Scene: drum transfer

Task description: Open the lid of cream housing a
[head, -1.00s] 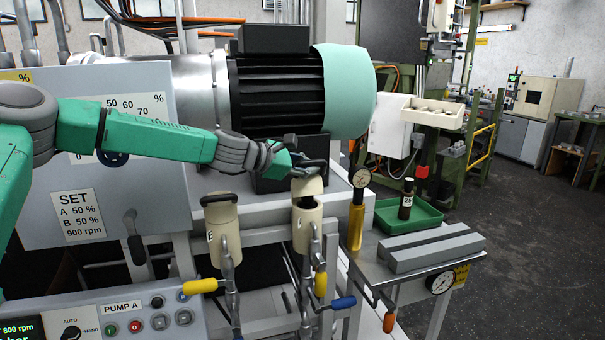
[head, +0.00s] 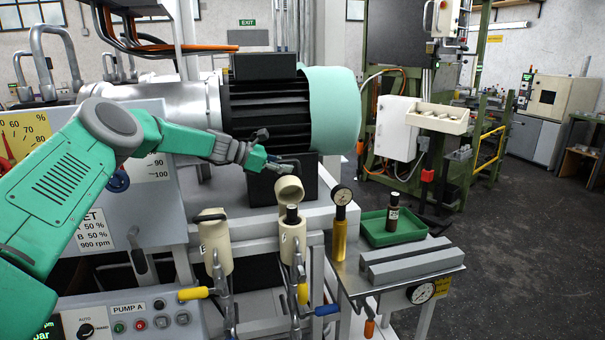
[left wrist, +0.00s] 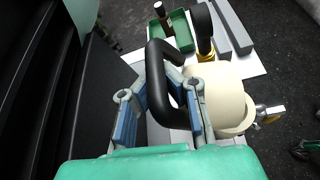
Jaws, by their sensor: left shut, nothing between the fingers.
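Two cream housings stand on the frame. The right one (head: 293,233) has its lid (head: 289,188) raised and tilted back, and a dark bottle-like insert (head: 292,212) shows in its mouth. The left housing (head: 214,245) has its lid on. Their letters are too small to read surely, so I cannot tell which is a. My left gripper (head: 268,160) is shut and empty beside the raised lid's black handle (head: 287,162). In the left wrist view, the handle loop (left wrist: 157,70) lies close across the fingers, with the cream lid (left wrist: 222,100) at right. My right gripper is not in view.
A big motor (head: 270,110) with a pale green cover stands just behind my left gripper. A gauge on a yellow post (head: 340,235), a green tray (head: 395,235) with a brown bottle (head: 393,208) and grey blocks (head: 412,260) are to the right.

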